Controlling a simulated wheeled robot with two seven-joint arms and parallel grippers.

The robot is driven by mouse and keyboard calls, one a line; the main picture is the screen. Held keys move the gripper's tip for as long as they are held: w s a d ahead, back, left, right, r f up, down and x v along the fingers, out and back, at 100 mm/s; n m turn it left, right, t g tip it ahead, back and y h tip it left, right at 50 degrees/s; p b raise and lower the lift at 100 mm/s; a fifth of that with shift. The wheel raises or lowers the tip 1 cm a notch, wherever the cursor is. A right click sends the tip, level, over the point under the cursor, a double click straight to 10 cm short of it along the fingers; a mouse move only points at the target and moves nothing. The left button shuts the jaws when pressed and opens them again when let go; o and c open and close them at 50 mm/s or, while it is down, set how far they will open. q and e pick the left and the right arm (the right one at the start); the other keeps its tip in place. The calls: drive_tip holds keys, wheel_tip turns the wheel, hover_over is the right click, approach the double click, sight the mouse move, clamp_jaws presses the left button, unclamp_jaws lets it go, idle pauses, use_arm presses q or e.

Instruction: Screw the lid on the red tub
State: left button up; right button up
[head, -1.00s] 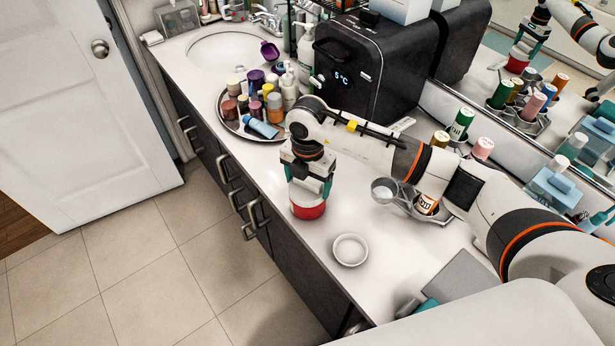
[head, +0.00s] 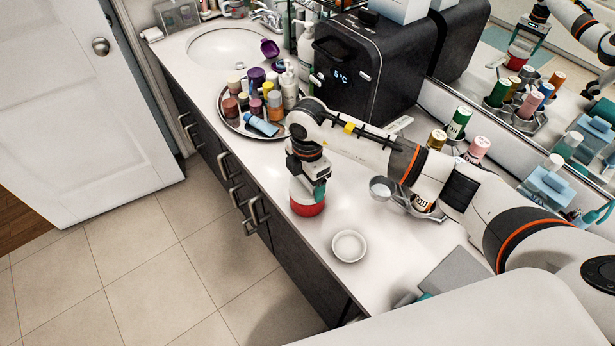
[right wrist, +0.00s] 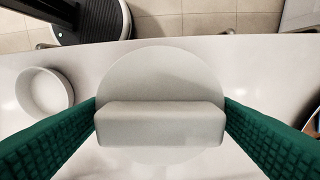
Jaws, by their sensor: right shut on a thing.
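The red tub (head: 308,208) stands upright on the counter near its front edge, directly below my right gripper (head: 309,186). The white lid (head: 303,193) sits over the tub's top, level as far as I can see. In the right wrist view the lid (right wrist: 160,72) is a pale round disc with a raised bar across it. The green finger pads of my right gripper (right wrist: 160,122) are shut on the two ends of that bar. The lid hides the tub in the wrist view, and the thread is hidden. My left gripper is not in view.
A small white dish (head: 349,246) stands just right of the tub. A round tray (head: 232,123) of bottles lies behind it. A metal holder (head: 432,213) with bottles is under my forearm, and a black appliance (head: 365,75) stands at the back.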

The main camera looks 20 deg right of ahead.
drive_tip(key=m+p, duration=0.2)
drive_tip(key=shift+r+m, duration=0.3)
drive_tip(key=shift+m, duration=0.1)
drive_tip(key=shift+f+m, duration=0.15)
drive_tip(key=shift+m, duration=0.65)
drive_tip(key=o, duration=1)
drive_tip(key=shift+o, duration=0.2)
wheel_tip(320, 180, up, 12)
drive_tip(key=b, duration=0.3)
